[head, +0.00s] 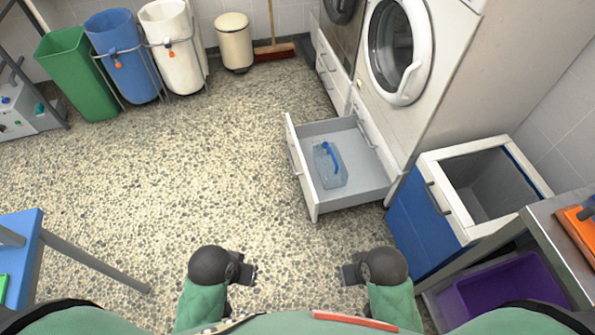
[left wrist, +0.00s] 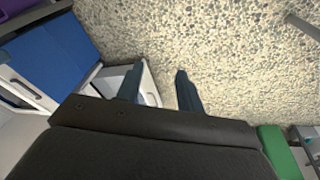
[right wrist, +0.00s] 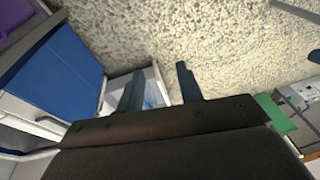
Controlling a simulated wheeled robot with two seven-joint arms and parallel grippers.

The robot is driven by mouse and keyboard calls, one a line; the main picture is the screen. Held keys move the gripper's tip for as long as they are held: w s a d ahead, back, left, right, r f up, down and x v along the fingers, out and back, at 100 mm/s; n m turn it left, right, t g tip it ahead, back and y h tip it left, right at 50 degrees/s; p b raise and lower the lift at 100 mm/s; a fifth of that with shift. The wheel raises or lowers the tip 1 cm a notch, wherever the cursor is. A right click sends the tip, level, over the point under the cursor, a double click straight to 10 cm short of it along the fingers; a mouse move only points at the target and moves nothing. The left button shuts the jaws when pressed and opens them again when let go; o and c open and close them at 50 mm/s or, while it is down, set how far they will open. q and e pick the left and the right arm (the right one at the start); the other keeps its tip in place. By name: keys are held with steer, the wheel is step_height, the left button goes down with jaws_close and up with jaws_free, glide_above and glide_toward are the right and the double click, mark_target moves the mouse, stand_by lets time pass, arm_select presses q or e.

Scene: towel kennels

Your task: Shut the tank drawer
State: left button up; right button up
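The tank drawer (head: 368,187) is pulled out under the white front-loading machine (head: 398,50) in the head view. It is a white-fronted drawer with a grey inside, and a clear bluish tank (head: 329,168) with a blue handle sits in it. My left gripper (head: 254,274) and my right gripper (head: 344,275) are low in the head view, in front of my body and apart from the drawer. In the left wrist view the left fingers (left wrist: 158,88) stand apart with nothing between them. In the right wrist view the right fingers (right wrist: 160,88) are likewise apart and empty.
A blue cabinet with an open white-framed top (head: 430,195) stands right of the drawer. A metal bench (head: 545,212) and purple bin (head: 510,292) are at right. A blue table (head: 22,232) is at left. Bins (head: 122,60) line the back. The speckled floor between is clear.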

steer(key=shift+w+a+r, duration=0.1)
steer(key=shift+w+r, duration=0.05)
steer(key=shift+w, duration=0.05)
